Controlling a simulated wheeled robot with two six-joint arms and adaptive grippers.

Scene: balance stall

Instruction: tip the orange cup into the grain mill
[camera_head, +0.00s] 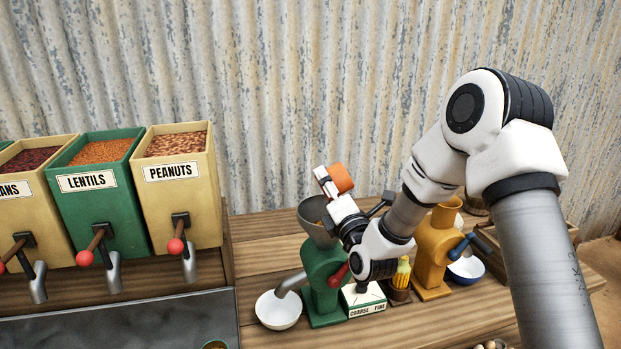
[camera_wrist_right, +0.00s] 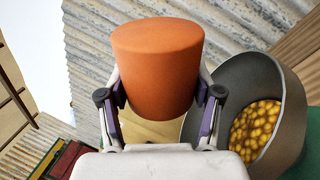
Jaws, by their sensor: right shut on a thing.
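The orange cup (camera_head: 341,177) is held in my right gripper (camera_head: 332,191), tilted, at the hopper of the green grain mill (camera_head: 323,272). In the right wrist view the cup (camera_wrist_right: 157,65) sits between both fingers of the gripper (camera_wrist_right: 161,98), with a closed round face showing; its mouth is hidden. The mill's grey hopper (camera_wrist_right: 232,85) is just right of the cup there, and yellow kernels (camera_wrist_right: 256,128) lie inside it. In the head view the hopper (camera_head: 311,210) is partly covered by my gripper. My left gripper is out of view.
A white bowl (camera_head: 278,310) stands under the green mill's spout. A yellow mill (camera_head: 434,252) and a blue-white bowl (camera_head: 466,270) stand to the right. Bins of peanuts (camera_head: 179,186) and lentils (camera_head: 100,192) are at the left. A corrugated wall (camera_head: 300,90) closes the back.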

